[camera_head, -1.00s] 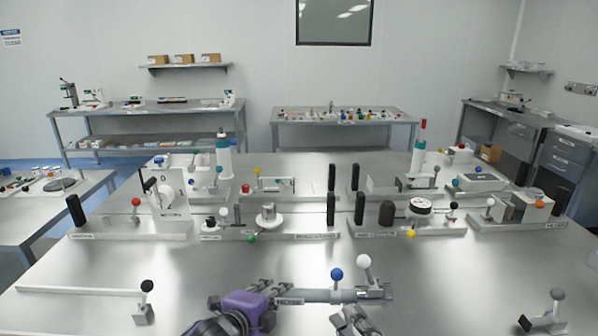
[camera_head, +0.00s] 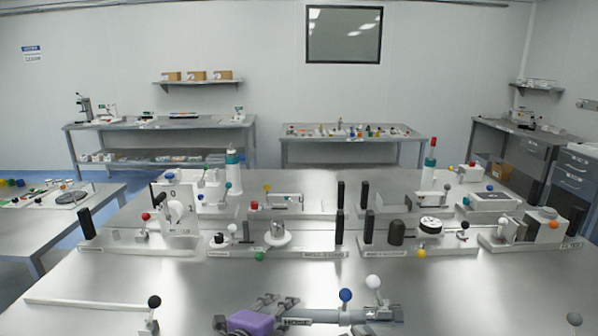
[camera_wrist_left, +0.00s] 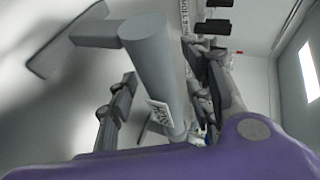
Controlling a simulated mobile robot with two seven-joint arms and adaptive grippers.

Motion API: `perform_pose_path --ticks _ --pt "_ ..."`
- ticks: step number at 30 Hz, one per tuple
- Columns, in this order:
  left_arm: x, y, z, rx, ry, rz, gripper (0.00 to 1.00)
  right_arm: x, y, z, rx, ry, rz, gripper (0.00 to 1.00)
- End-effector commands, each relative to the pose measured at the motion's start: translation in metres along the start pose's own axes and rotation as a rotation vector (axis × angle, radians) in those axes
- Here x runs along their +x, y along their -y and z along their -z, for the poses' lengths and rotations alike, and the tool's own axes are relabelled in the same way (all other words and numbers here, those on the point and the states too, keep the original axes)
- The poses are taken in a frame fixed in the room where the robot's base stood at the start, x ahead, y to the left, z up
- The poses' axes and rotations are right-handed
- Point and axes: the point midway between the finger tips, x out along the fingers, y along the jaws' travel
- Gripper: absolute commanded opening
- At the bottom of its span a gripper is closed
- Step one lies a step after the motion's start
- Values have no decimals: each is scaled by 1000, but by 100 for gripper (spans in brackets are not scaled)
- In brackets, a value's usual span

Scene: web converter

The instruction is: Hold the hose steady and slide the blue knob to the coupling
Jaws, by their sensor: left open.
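The grey hose (camera_head: 325,315) lies level at the bottom edge of the head view, with a label near its left end. The blue knob (camera_head: 345,295) stands up from it. Right of it is a white knob (camera_head: 373,282) by a thicker grey part (camera_head: 385,313), perhaps the coupling. My purple left gripper is at the hose's left end, partly cut off by the frame. In the left wrist view, my left gripper (camera_wrist_left: 165,95) is open, its fingers on either side of the hose (camera_wrist_left: 150,55). Contact cannot be told. My right gripper is out of view.
A rod with a black knob (camera_head: 154,301) lies at the front left. A grey knob (camera_head: 574,319) is at the right edge. Fixtures with knobs and black posts, such as a black handle (camera_head: 86,222), line the table behind. The steel between is clear.

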Motion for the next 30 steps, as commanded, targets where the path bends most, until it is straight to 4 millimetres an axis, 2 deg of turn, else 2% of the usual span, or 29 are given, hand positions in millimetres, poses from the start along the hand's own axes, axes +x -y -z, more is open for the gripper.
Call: perform_pose_path --ticks 15,21,30 --pt "-97 -2 -1 1 2 -4 46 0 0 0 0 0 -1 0" --pt "-114 -2 -1 1 2 -5 46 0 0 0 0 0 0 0" --pt "-115 -2 -1 0 1 -5 46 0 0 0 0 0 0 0"
